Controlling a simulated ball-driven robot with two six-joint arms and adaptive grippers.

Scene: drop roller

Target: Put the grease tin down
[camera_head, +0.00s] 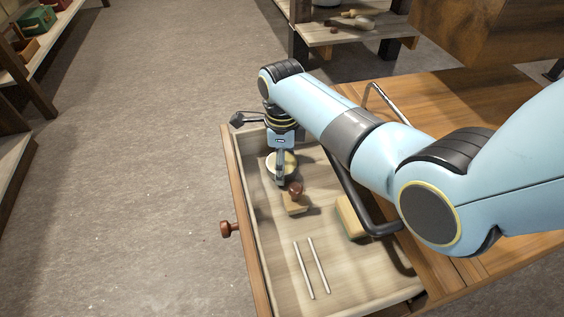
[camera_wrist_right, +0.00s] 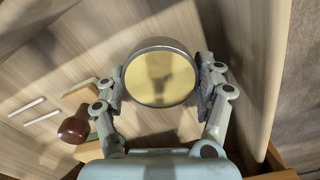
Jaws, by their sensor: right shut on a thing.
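The grease tin (camera_wrist_right: 160,78) is a round, low metal tin with a pale yellow top face. In the right wrist view it sits between the two fingers of my right gripper (camera_wrist_right: 162,90), which is shut on it. In the head view the tin (camera_head: 288,163) shows at the far end of the open drawer (camera_head: 258,243), partly hidden by my right gripper (camera_head: 281,168). The gripper points down into the drawer. I cannot tell whether the tin touches the drawer floor. My left gripper is not in view.
A stamp with a brown knob (camera_head: 296,191) lies just in front of the tin; its knob also shows in the wrist view (camera_wrist_right: 73,130). Two pale sticks (camera_head: 311,266) lie nearer. A green and tan block (camera_head: 350,217) lies at the right. The drawer's left middle is clear.

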